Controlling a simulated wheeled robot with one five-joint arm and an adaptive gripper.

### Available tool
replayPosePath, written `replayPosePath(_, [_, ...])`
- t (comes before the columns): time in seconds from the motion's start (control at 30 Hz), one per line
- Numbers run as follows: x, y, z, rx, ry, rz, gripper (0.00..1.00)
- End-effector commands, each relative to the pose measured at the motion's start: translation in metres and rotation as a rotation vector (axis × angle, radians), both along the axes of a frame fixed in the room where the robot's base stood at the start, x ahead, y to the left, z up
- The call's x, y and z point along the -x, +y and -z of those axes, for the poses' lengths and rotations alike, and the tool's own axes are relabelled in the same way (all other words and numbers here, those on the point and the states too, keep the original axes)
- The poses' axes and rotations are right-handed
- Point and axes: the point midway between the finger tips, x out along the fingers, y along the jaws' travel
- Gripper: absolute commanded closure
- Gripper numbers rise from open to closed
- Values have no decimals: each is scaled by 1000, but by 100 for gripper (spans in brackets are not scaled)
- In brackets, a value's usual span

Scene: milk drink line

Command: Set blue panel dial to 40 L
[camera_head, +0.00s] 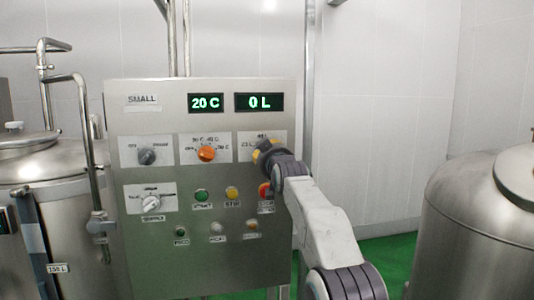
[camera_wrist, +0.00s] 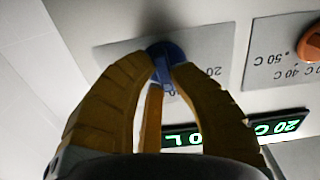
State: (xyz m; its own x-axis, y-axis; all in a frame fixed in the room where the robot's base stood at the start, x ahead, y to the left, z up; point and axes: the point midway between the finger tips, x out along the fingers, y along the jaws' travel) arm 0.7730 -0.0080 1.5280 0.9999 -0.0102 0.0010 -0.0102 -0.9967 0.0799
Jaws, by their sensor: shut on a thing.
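The blue dial (camera_wrist: 163,50) is on the panel, and its grip bar sits between the yellow fingertips of my gripper (camera_wrist: 165,70) in the wrist view, which is upside down. My gripper (camera_head: 265,152) is shut on the dial. In the head view it covers most of the dial, at the panel's upper right. The volume display (camera_head: 259,102) above reads 0 L. It also shows in the wrist view (camera_wrist: 182,139). The dial's scale is partly hidden by the fingers, so the pointed mark cannot be read.
The steel control panel (camera_head: 130,92) also has an orange dial (camera_head: 207,153), a black dial (camera_head: 147,156), a white switch (camera_head: 151,203) and several buttons below. The temperature display (camera_head: 206,103) reads 20 C. Steel tanks stand left (camera_head: 50,200) and right (camera_head: 470,215).

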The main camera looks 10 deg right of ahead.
Motion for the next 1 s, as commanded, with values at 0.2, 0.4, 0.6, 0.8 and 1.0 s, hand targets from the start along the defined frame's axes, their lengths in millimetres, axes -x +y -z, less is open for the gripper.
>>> replayPosePath(0.2, [0,1,2,-61,3,-2,100])
replayPosePath(0.4, [0,1,2,-81,2,-2,100])
replayPosePath(0.6, [0,1,2,-82,2,-2,100])
replayPosePath(0.8, [-1,1,2,-81,2,-2,76])
replayPosePath(1.0, [0,1,1,-81,1,-1,58])
